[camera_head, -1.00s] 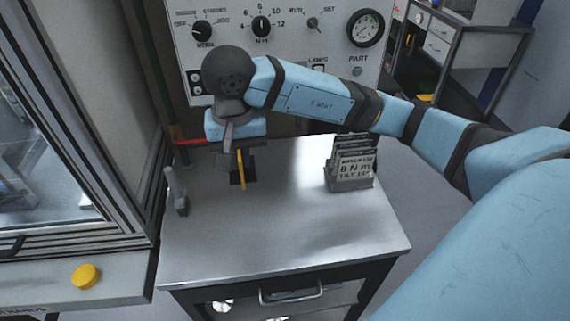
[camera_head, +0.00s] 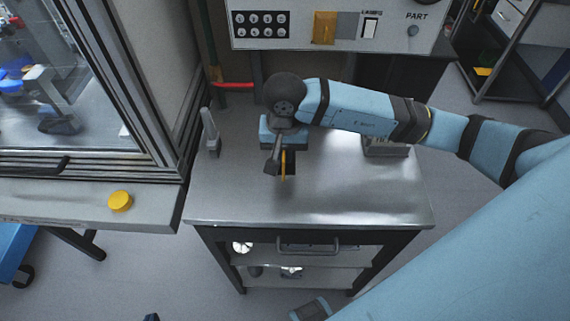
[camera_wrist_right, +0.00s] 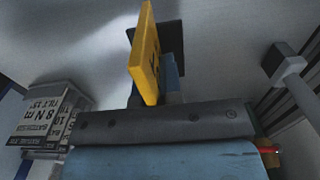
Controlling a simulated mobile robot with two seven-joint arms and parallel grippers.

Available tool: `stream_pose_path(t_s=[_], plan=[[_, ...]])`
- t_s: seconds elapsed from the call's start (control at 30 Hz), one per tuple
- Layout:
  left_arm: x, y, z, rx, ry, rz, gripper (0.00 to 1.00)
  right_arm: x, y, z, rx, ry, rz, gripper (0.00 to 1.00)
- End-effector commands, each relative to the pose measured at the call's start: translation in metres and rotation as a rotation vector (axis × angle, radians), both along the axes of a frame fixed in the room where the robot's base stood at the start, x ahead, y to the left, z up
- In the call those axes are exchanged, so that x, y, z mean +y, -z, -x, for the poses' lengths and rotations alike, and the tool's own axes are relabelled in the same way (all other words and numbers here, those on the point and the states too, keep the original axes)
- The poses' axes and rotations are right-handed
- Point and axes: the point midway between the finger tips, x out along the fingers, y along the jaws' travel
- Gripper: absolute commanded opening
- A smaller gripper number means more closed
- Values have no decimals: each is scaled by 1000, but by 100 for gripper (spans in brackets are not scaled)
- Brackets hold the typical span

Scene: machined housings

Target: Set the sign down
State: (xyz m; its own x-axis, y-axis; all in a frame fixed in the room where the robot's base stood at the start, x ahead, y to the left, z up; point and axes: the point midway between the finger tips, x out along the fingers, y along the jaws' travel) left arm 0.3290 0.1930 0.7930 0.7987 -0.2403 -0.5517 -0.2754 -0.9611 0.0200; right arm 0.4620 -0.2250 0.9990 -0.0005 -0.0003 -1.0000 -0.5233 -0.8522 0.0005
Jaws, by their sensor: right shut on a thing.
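The sign is a thin yellow plate (camera_head: 283,164), seen nearly edge-on under my right gripper (camera_head: 284,168) in the head view. In the right wrist view the yellow plate (camera_wrist_right: 147,55) shows dark marks on its face and stands tilted in front of a dark square part. My right gripper is shut on it over the metal table top (camera_head: 330,200). I cannot tell whether the sign touches the table. A dark grey and blue part (camera_head: 310,308) at the bottom edge may be my left gripper; too little shows to tell its jaws.
A grey upright post (camera_head: 210,132) stands at the table's left. A rack of printed cards (camera_head: 386,150) stands at the right, partly behind my arm; its cards (camera_wrist_right: 45,112) show in the wrist view. A yellow disc (camera_head: 120,201) lies on the left ledge. The table's front is clear.

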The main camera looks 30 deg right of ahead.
Motion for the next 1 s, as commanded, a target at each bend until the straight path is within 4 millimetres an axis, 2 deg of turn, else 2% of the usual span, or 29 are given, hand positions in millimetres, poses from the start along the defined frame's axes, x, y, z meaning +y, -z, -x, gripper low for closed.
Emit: stream_pose_path(t_s=[0.1, 0.27, 0.5, 0.77, 0.9, 1.0], plan=[[0, 1, 1, 2, 1, -2, 0, 0, 13, 0, 1, -1, -1, 0], [1, 0, 1, 2, 1, -2, 0, 0, 23, 0, 1, 0, -1, 0], [0, -5, 1, -2, 1, -1, 0, 0, 56, 0, 2, 0, -1, 0], [0, -6, 0, -6, 1, 0, 0, 0, 59, 0, -1, -1, 0, 0], [0, 0, 0, -3, 0, 2, 0, 0, 65, 0, -1, -1, 0, 0], [0, -2, 0, -1, 0, 2, 0, 0, 63, 0, -1, -1, -1, 27]])
